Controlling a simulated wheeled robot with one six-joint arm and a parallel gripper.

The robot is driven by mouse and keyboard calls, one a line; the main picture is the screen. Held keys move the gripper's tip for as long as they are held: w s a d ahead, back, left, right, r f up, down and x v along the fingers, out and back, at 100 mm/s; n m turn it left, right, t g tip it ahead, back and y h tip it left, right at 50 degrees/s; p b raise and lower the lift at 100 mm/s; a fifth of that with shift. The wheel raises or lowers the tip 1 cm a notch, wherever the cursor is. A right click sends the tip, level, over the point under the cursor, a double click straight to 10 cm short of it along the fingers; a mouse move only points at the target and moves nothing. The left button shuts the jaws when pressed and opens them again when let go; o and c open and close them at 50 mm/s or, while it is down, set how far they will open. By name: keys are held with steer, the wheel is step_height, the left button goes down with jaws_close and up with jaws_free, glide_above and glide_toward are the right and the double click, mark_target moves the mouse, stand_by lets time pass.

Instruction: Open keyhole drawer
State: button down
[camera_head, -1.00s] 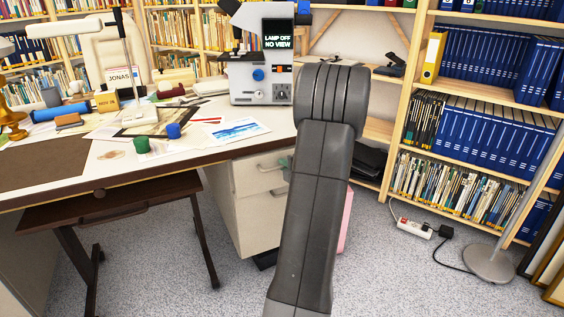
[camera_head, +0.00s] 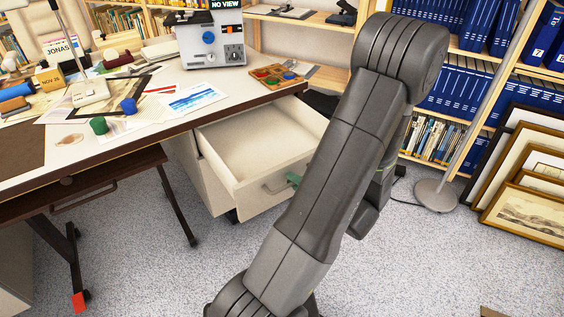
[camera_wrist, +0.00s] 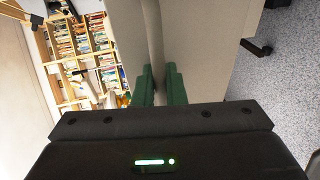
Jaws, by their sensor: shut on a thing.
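The pale top drawer (camera_head: 241,197) of the desk pedestal (camera_head: 186,163) is pulled well out, and its visible inside looks empty. No keyhole can be made out on its front. My gripper (camera_head: 293,180) is at the right part of the drawer's handle (camera_head: 272,188); only a bit of its green fingers shows past my arm. In the wrist view my gripper (camera_wrist: 160,85) has its two green fingers close together on the handle, against the pale drawer front (camera_wrist: 205,45). My arm hides the drawer's right end.
A dark table with a handle (camera_head: 98,192) stands left of the drawer. The desk top (camera_head: 150,120) carries papers, cups and a machine (camera_head: 210,42). A lamp base (camera_head: 436,198) and framed prints (camera_head: 535,200) are at right.

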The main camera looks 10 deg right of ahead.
steer(key=shift+f+p+v, duration=0.15)
steer(key=shift+p+v, duration=0.05)
steer(key=shift+v, duration=0.55)
steer(key=shift+f+p+v, duration=0.15)
steer(key=shift+v, duration=0.65)
steer(key=shift+s+a, duration=0.15)
steer(key=c, duration=1.8)
jaws_free()
steer(key=shift+c, duration=0.2)
steer(key=p+v, duration=0.3)
steer(key=v, duration=1.1)
steer(key=shift+f, duration=0.1)
steer(key=b+x, duration=0.3)
steer(key=x, duration=1.1)
